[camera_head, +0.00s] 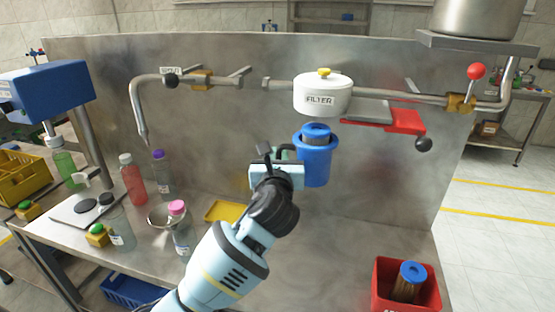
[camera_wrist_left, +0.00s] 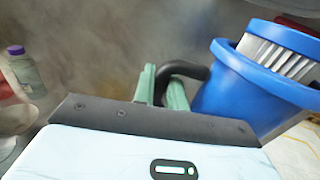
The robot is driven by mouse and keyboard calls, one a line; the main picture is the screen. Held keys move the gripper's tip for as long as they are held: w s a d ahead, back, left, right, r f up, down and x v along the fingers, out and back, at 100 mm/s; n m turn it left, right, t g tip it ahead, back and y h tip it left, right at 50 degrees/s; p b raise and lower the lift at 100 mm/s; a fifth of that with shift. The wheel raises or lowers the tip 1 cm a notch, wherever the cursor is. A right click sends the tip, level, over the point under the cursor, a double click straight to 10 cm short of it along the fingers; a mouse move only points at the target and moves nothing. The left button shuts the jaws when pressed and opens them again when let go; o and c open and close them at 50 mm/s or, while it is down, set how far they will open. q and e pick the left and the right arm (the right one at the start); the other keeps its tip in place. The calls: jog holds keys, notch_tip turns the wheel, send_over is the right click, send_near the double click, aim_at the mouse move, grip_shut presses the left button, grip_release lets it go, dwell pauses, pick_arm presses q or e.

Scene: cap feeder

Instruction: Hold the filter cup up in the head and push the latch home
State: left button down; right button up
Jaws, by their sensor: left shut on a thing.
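The filter cup (camera_head: 315,170) is blue, with a pleated filter with a blue top standing in it. It hangs below the white head (camera_head: 322,98) marked FILTER, with a gap between them. My left gripper (camera_head: 282,153) is to the left of the cup, shut on its black handle. In the left wrist view the green fingers (camera_wrist_left: 162,88) close around the handle (camera_wrist_left: 188,69), and the cup (camera_wrist_left: 240,95) is at the right, tilted in the picture. The latch (camera_head: 405,121) is a red lever with a black knob, to the right of the head. My right gripper is not in view.
A red bin (camera_head: 381,290) with a used-looking, blue-topped filter (camera_head: 408,282) stands at the lower right. Bottles, a bowl (camera_head: 160,218) and a yellow tray (camera_head: 224,211) are on the bench at left. A red-knobbed valve (camera_head: 475,72) is on the pipe.

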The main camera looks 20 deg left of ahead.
pick_arm(q)
jog(key=w+r, duration=0.5)
jog(key=w, duration=0.1)
jog(key=shift+w, duration=0.25)
dwell(1.3)
jog(key=shift+r, duration=0.1)
dwell(0.4)
dwell(0.5)
